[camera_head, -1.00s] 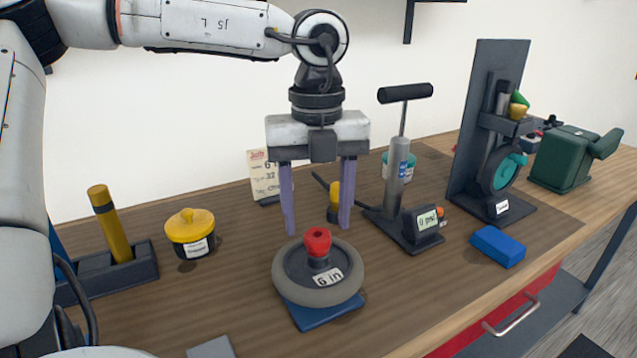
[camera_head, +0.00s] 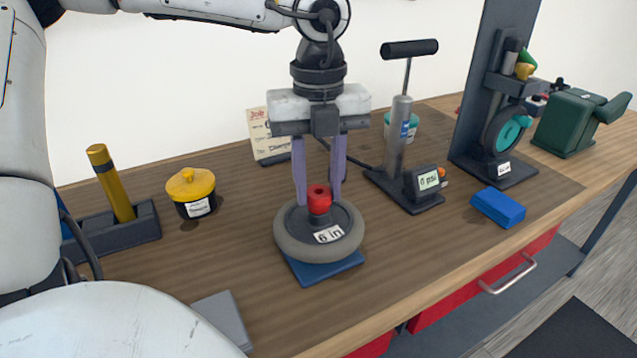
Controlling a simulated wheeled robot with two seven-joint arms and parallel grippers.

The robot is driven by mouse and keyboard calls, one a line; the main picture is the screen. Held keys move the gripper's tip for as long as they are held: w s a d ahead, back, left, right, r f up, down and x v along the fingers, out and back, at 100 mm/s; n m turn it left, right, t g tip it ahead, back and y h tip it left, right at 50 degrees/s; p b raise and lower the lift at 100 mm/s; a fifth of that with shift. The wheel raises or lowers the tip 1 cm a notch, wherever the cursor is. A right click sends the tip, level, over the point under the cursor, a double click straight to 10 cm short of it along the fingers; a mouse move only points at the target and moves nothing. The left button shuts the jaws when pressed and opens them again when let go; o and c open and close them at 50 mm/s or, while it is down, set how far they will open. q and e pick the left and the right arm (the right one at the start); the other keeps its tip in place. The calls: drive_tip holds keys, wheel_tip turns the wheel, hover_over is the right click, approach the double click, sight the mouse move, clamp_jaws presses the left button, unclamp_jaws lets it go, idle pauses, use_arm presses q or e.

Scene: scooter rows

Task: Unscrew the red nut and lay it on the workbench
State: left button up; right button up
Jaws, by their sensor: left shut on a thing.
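The red nut (camera_head: 319,199) sits upright at the centre of a grey wheel labelled "6 in" (camera_head: 285,240). The wheel lies flat on a blue stand (camera_head: 325,272) on the wooden workbench (camera_head: 200,262). My left gripper (camera_head: 319,198) points straight down over the wheel, its two purple fingers shut on the red nut, one to each side of it. The nut is still at the wheel's hub. I cannot tell how far it is threaded. My right gripper is not in view.
A yellow-lidded pot (camera_head: 191,192) and a yellow cylinder in a dark holder (camera_head: 112,184) stand left. A pump (camera_head: 399,145) with a gauge, a blue block (camera_head: 498,207) and a dark upright stand (camera_head: 487,65) are right. A grey plate (camera_head: 222,318) lies in front. Bare wood shows front right of the wheel.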

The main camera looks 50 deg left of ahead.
use_arm(q)
drive_tip(key=shift+f+n+b, duration=0.2)
drive_tip(key=shift+n+b, duration=0.5)
drive_tip(key=shift+n, duration=0.2)
drive_tip(key=shift+n+b, duration=0.35)
drive_tip(key=shift+n, duration=0.05)
drive_tip(key=shift+n+b, duration=0.65)
drive_tip(key=shift+n, duration=0.25)
drive_tip(key=n+b, duration=0.2)
drive_tip(key=n, duration=0.1)
drive_tip(key=shift+n, duration=0.4)
drive_tip(key=n+b, duration=0.2)
drive_tip(key=n, duration=0.1)
drive_tip(key=shift+r+n, duration=0.1)
drive_tip(key=shift+n, duration=0.4)
drive_tip(key=shift+r+n, duration=0.1)
drive_tip(key=shift+n, duration=0.6)
drive_tip(key=o, duration=1.1)
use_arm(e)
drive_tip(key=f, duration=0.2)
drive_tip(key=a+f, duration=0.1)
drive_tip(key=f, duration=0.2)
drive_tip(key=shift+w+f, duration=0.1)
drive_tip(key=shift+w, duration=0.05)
